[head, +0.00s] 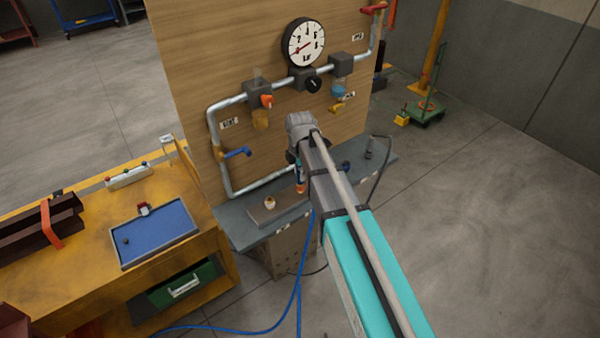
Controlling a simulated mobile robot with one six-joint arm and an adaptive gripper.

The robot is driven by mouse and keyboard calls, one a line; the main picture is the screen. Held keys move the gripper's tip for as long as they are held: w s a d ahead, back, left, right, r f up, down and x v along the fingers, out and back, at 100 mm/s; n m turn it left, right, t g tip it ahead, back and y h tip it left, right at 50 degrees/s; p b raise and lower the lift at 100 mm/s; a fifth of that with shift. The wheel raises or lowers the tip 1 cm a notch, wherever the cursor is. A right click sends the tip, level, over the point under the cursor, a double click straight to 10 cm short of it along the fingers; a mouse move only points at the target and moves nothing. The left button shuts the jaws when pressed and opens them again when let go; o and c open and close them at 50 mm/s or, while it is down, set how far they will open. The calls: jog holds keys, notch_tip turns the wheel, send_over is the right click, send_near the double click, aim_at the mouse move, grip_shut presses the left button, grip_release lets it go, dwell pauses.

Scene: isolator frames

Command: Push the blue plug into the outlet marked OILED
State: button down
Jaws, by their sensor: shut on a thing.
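My gripper (299,178) is small and partly hidden by my own arm, in front of the board's lower middle and above the grey shelf. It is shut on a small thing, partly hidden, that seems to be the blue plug. A blue hose (299,285) rises from the floor towards it and passes behind my arm. On the board, an orange fitting (267,101) sits left of the gauge and a blue fitting (338,90) right of it. The labels are too small to read, so I cannot tell which outlet is marked OILED.
A wooden board (200,60) carries grey pipes, a round gauge (303,43) and a blue lever (237,153). The grey shelf (240,232) holds small parts. A yellow bench (75,270) with a blue tray (180,221) stands left.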

jog(key=shift+c, duration=1.8)
grip_release()
jog(key=shift+r, duration=0.1)
notch_tip(320, 180, up, 5)
jog(key=p, duration=0.5)
jog(key=shift+r+p, duration=0.2)
jog(key=shift+p, duration=0.15)
jog(key=d+r+p, duration=0.4)
jog(key=d, duration=0.4)
jog(key=s+d+r+p, duration=0.1)
jog(key=d+r+p, duration=0.3)
jog(key=d, duration=0.5)
jog(key=shift+s+r, duration=0.2)
jog(key=shift+s, duration=0.1)
